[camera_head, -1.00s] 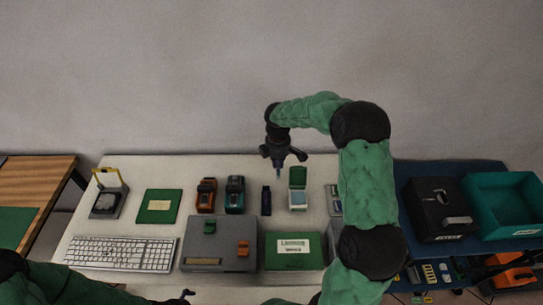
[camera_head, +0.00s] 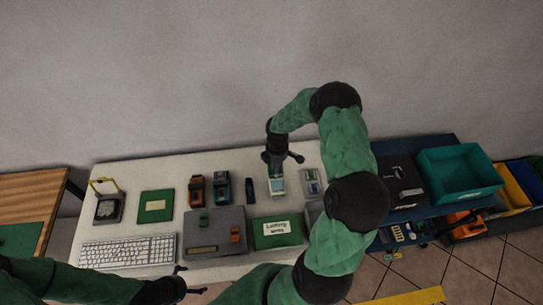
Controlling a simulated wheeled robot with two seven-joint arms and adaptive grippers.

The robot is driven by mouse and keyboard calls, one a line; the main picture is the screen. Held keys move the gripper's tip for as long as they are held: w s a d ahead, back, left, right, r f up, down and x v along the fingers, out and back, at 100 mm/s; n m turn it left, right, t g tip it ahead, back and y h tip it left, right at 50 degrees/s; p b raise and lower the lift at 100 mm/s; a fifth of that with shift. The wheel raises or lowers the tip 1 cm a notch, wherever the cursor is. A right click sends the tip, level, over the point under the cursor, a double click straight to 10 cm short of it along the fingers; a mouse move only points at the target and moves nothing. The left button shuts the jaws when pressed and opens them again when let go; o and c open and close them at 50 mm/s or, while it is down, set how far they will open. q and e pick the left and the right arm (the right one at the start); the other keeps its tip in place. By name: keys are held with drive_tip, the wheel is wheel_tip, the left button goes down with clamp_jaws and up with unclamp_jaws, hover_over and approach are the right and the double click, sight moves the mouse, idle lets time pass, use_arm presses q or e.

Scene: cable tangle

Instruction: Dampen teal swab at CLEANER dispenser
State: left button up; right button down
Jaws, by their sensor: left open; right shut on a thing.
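My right gripper (camera_head: 277,160) points down, just over a small pale box with a green front part (camera_head: 277,186), and hides its upper part. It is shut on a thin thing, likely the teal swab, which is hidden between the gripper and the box. I cannot tell whether the swab touches the box. No CLEANER label is readable, so I cannot be sure that this box is the dispenser. My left gripper (camera_head: 190,281) is open and empty at the table's front edge.
Orange (camera_head: 196,190) and teal (camera_head: 222,187) devices stand left of the bottle. A grey case (camera_head: 214,245), a green labelled box (camera_head: 277,233) and a keyboard (camera_head: 128,252) lie in front. A teal bin (camera_head: 460,172) is at right.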

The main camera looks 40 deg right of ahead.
drive_tip(key=shift+s+r+p, duration=0.15)
drive_tip(key=shift+s+p, duration=0.3)
use_arm(q)
drive_tip(key=shift+f+b, duration=1.1)
drive_tip(key=shift+b, duration=0.8)
use_arm(e)
drive_tip(key=shift+f, duration=3.05)
use_arm(q)
drive_tip(key=shift+f+b, duration=0.55)
use_arm(e)
drive_tip(key=shift+s+f, duration=0.1)
drive_tip(key=shift+f, duration=0.45)
drive_tip(key=shift+r+p, duration=2.3)
drive_tip(key=shift+r, duration=1.3)
use_arm(q)
wheel_tip(320, 180, up, 4)
drive_tip(key=shift+r, duration=0.25)
